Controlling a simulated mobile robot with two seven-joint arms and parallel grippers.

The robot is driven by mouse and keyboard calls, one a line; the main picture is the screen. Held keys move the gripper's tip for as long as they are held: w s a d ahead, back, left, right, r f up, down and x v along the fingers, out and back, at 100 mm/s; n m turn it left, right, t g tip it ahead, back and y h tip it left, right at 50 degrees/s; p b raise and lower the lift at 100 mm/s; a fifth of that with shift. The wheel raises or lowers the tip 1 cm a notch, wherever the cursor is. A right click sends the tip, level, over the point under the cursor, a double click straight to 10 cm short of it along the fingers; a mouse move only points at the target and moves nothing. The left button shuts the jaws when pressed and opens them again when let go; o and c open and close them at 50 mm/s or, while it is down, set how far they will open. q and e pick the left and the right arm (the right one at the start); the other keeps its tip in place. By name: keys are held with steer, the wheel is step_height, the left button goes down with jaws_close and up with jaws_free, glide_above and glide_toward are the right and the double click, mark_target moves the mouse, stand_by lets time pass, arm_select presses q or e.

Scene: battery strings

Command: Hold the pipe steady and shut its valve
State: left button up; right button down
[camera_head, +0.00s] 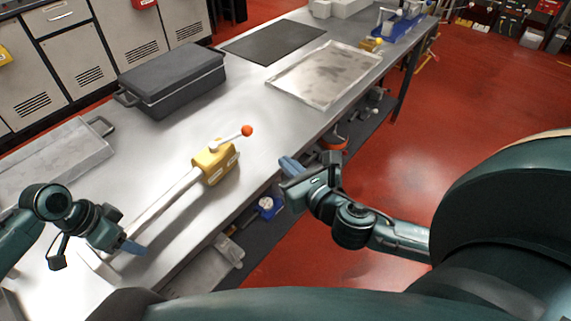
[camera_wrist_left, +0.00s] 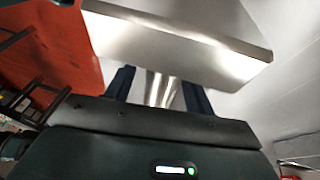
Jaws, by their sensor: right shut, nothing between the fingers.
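A pale metal pipe (camera_head: 165,203) runs diagonally along the workbench. At its far end is a yellow valve body (camera_head: 213,162) with a white lever (camera_head: 230,137) tipped by an orange ball, pointing out to the right. My left gripper (camera_head: 132,247) is at the pipe's near end. In the left wrist view its two dark blue fingers (camera_wrist_left: 160,92) stand on either side of the pipe (camera_wrist_left: 161,88), with a gap visible on the left side; it looks open around it. My right gripper (camera_head: 288,167) is shut and empty, off the bench's front edge, right of the valve and apart from it.
A dark grey case (camera_head: 172,78) stands behind the pipe. A shallow metal tray (camera_head: 325,72) and a black mat (camera_head: 273,41) lie further along the workbench (camera_head: 262,105). The bench around the lever is clear.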

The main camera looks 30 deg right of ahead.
arm_select(q)
steer(key=shift+w+r, duration=0.1)
steer(key=shift+r, duration=0.05)
steer(key=v, duration=1.1)
steer(key=shift+a+r, duration=0.2)
steer(key=shift+r, duration=0.15)
